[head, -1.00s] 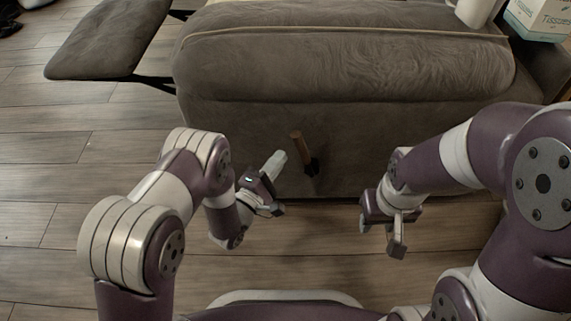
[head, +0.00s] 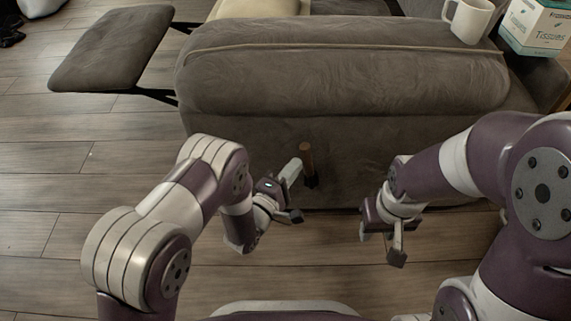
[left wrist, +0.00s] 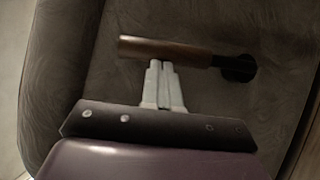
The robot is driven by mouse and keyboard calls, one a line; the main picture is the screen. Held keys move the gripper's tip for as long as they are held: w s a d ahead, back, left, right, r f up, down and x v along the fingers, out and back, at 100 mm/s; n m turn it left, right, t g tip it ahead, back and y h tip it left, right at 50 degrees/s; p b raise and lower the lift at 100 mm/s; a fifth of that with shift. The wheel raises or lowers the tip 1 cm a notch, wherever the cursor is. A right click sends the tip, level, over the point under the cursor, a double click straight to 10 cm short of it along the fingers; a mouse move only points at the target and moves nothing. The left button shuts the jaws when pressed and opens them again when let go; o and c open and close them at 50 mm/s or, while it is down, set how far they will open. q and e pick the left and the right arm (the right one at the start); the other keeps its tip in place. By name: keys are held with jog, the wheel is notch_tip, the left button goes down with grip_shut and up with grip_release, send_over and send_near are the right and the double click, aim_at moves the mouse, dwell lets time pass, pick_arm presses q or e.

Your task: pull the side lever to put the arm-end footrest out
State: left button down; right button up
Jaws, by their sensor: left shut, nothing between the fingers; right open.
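The side lever (head: 306,158), a brown wooden handle on a dark pivot, stands nearly upright on the grey sofa's side. It also shows lying across the left wrist view (left wrist: 165,48). My left gripper (head: 294,168) is shut and empty, its pale fingertips just left of the handle. In the left wrist view its fingertips (left wrist: 161,66) meet the handle's edge; I cannot tell whether they touch. The grey footrest (head: 112,48) stands out from the sofa's left end on dark metal links. My right gripper (head: 386,236) is open and empty, right of the lever and apart from it.
The sofa's padded arm (head: 345,75) runs across above the lever. A white mug (head: 468,20) and a tissue box (head: 537,27) are at the upper right. Wood floor (head: 50,185) is clear at the left.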

aim_at(308, 160)
pick_arm(q)
jog(key=d+r+m+p, duration=0.1)
jog(key=d+m+g+p, duration=0.1)
jog(key=p, duration=0.1)
jog(key=shift+d+r+y, duration=0.3)
jog(key=shift+r+y, duration=0.1)
jog(key=shift+d+f+m+g+y+p, duration=0.1)
jog(key=shift+d+m+g+y+p, duration=0.15)
jog(key=shift+d+m+p, duration=0.45)
jog(key=shift+d+f+m+g+y+p, duration=0.1)
jog(key=shift+d+m+g+y+p, duration=0.2)
jog(key=shift+d+p, duration=0.65)
pick_arm(e)
notch_tip(308, 160, up, 8)
jog(key=shift+f, duration=0.25)
